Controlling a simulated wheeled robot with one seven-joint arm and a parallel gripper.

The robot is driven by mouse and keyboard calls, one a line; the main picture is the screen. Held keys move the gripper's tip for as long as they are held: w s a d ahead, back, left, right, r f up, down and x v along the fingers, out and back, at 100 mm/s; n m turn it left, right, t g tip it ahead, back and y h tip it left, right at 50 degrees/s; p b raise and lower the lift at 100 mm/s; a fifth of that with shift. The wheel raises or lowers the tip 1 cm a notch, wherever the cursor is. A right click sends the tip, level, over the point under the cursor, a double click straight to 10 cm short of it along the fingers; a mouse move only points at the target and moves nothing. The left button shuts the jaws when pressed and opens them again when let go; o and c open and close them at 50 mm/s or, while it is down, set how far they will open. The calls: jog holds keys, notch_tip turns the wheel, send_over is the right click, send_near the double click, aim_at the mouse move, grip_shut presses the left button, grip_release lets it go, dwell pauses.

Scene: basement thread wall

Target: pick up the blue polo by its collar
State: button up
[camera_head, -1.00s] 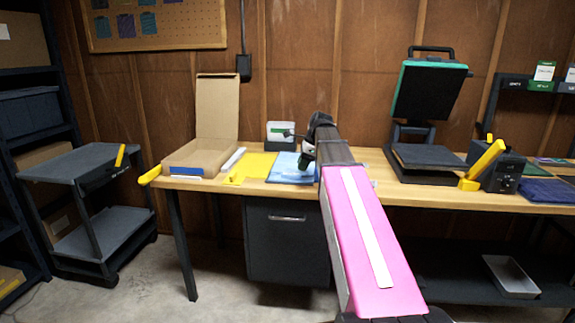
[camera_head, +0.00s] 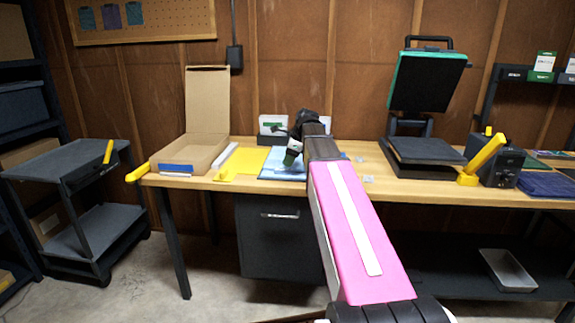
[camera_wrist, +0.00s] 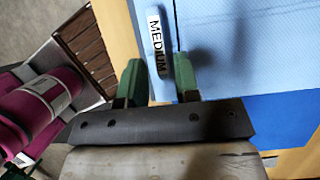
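A folded light blue garment (camera_head: 275,168), which I take for the blue polo, lies flat on the wooden workbench (camera_head: 360,180). Its right part is hidden behind my arm in the head view. In the wrist view its light blue cloth (camera_wrist: 245,50) fills the upper right. A pale strip (camera_wrist: 155,35) reading "MEDIUM" lies at its left edge. My gripper (camera_wrist: 158,72) has its two green fingers apart, with the strip seen between them and nothing held. In the head view my gripper (camera_head: 292,155) is over the garment; contact cannot be told. I cannot make out the collar.
A yellow folded piece (camera_head: 243,162) lies left of the garment, beside an open cardboard box (camera_head: 190,153). A white box (camera_head: 273,128) stands behind. A heat press (camera_head: 425,110) and a dark blue folded cloth (camera_head: 548,185) are to the right.

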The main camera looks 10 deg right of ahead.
aim_at(284, 170)
jog(key=x, duration=0.4)
jog(key=shift+s+f, duration=0.1)
grip_shut()
